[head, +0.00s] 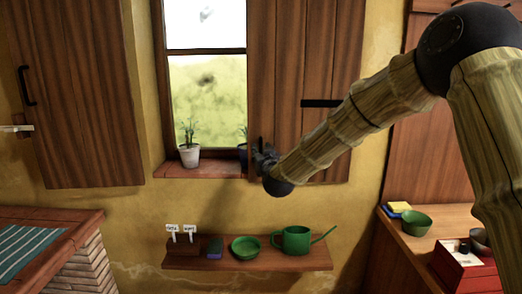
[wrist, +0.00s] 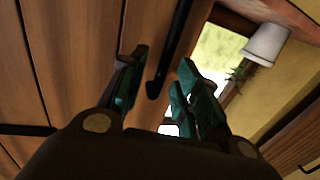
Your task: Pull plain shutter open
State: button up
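A brown plank shutter (head: 290,60) stands partly across the right side of the window in the head view. A black strap (head: 321,103) crosses it. My gripper (head: 262,158) is at its lower left edge. In the wrist view the shutter (wrist: 75,60) fills the left side, with a black bar handle (wrist: 172,50) near its edge. My gripper (wrist: 163,85) is open there, its dark green-tipped fingers on either side of the handle's end. Contact cannot be told. Another brown shutter (head: 80,90) with a black handle (head: 26,86) stands left of the window.
A white pot (head: 190,155) with a plant stands on the sill (head: 200,171); a darker pot is partly hidden by the shutter. Below, a shelf (head: 210,263) holds a green bowl (head: 245,247) and watering can (head: 293,240). Counters stand at both sides.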

jog(key=shift+w+a, duration=0.15)
jog(key=shift+w, duration=0.7)
grip_shut()
jog(key=shift+s, duration=0.1)
